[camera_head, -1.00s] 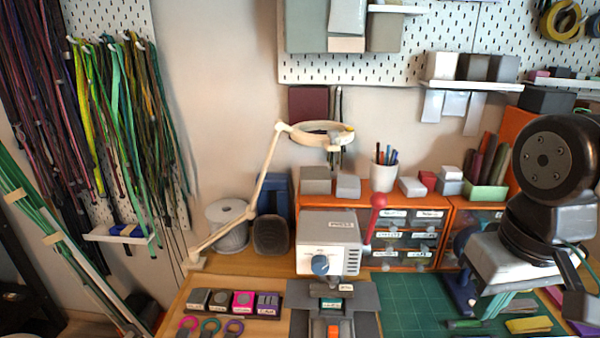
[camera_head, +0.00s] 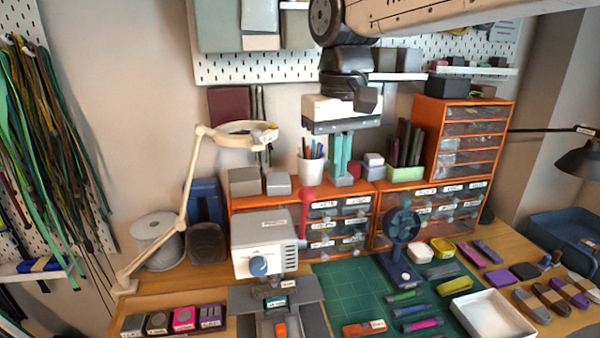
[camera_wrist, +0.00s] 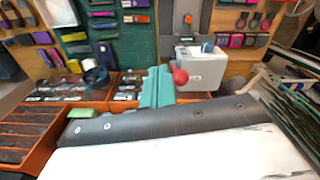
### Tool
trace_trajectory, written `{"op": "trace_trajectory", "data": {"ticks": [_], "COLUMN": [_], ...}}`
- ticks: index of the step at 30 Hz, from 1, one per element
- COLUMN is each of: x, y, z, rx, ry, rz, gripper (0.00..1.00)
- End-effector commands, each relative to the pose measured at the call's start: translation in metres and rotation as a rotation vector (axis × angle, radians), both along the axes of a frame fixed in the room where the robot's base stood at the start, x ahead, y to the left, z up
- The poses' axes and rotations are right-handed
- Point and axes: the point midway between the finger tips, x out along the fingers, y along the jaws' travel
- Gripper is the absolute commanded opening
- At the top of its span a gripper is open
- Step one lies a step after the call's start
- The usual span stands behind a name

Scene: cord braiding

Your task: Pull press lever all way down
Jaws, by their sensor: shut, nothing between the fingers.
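The press (camera_head: 263,243) is a light grey box with a blue knob on its front, standing on the bench. Its red lever (camera_head: 308,205) is at the right side, with the round red handle end up. My gripper (camera_head: 343,178) is shut and empty, its teal fingers pointing down above the orange drawer units, to the right of the lever and higher. In the wrist view the teal fingers (camera_wrist: 159,72) appear just left of the red lever knob (camera_wrist: 180,76), and the press (camera_wrist: 203,70) is beyond. I see no contact with the lever; its lower part is partly hidden.
Orange drawer units (camera_head: 340,232) stand behind the green cutting mat (camera_head: 345,285). A pen cup (camera_head: 311,168) and grey boxes sit on top. A lamp with a ring head (camera_head: 245,138) is left of my gripper. A small blue fan (camera_head: 402,235) stands on the mat.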

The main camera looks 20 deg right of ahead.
Motion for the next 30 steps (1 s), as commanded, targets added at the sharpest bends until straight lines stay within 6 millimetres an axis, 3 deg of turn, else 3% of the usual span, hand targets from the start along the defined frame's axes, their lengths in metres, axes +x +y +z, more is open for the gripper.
{"op": "trace_trajectory", "data": {"ticks": [1, 3, 6, 10, 15, 24, 30], "x": [0.028, 0.059, 0.096, 0.126, 0.14, 0.14, 0.139], "y": [0.005, 0.011, 0.019, 0.026, 0.03, 0.029, 0.029], "z": [0.011, 0.024, 0.036, 0.044, 0.047, 0.047, 0.031], "rx": [-0.003, -0.008, -0.014, -0.02, -0.022, -0.022, -0.022], "ry": [0.017, 0.034, 0.054, 0.071, 0.078, 0.078, 0.08], "rz": [0.002, 0.001, -0.002, -0.003, -0.006, -0.006, -0.006], "gripper": [0.0, 0.0, 0.0, 0.0, 0.0, 0.0, 0.0]}}
